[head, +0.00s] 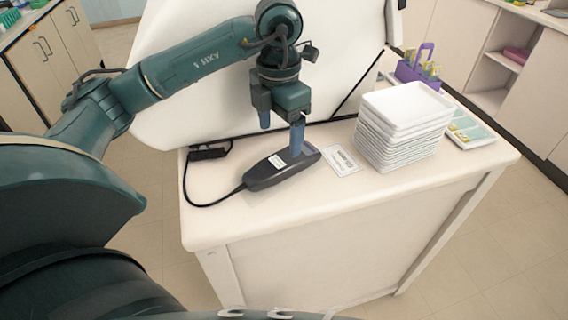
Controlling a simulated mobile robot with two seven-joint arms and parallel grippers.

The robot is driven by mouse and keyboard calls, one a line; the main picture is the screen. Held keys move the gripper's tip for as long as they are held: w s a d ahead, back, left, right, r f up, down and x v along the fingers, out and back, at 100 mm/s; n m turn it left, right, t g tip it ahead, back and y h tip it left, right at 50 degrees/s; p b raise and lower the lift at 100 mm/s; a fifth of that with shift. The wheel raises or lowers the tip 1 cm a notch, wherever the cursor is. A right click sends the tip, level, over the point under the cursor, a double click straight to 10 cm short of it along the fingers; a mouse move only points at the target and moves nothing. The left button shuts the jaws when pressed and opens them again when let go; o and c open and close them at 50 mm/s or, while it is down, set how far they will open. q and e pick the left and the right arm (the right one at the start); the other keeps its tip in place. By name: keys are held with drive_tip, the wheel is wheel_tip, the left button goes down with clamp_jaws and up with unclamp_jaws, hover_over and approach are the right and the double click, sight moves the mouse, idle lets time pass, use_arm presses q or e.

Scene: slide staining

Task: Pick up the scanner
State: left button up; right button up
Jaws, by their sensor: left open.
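The scanner (267,174) is a dark grey handheld device lying on the white table, with a white label near its middle. A black cable runs from its left end. My left gripper (281,128) points down above the table just behind the scanner. Its jaws are apart, with one blue finger to the left behind the scanner and the other over the scanner's label area. Whether that finger touches the scanner I cannot tell. Nothing is held between the fingers. My right gripper is not in view.
A black cable plug (208,153) lies at the table's left edge. A white barcode card (341,161) lies right of the scanner. Stacked white trays (403,127) stand further right, with a purple caddy (417,68) behind them and a slide packet (470,131) beside. The table's front strip is clear.

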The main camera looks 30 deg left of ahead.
sight(284, 159)
use_arm(q)
drive_tip(key=f, duration=0.5)
drive_tip(key=f+p, duration=0.1)
drive_tip(key=f, duration=0.1)
drive_tip(key=shift+w+d+f, duration=0.2)
drive_tip(key=shift+d+f, duration=0.05)
drive_tip(key=shift+f, duration=0.05)
drive_tip(key=c, duration=1.2)
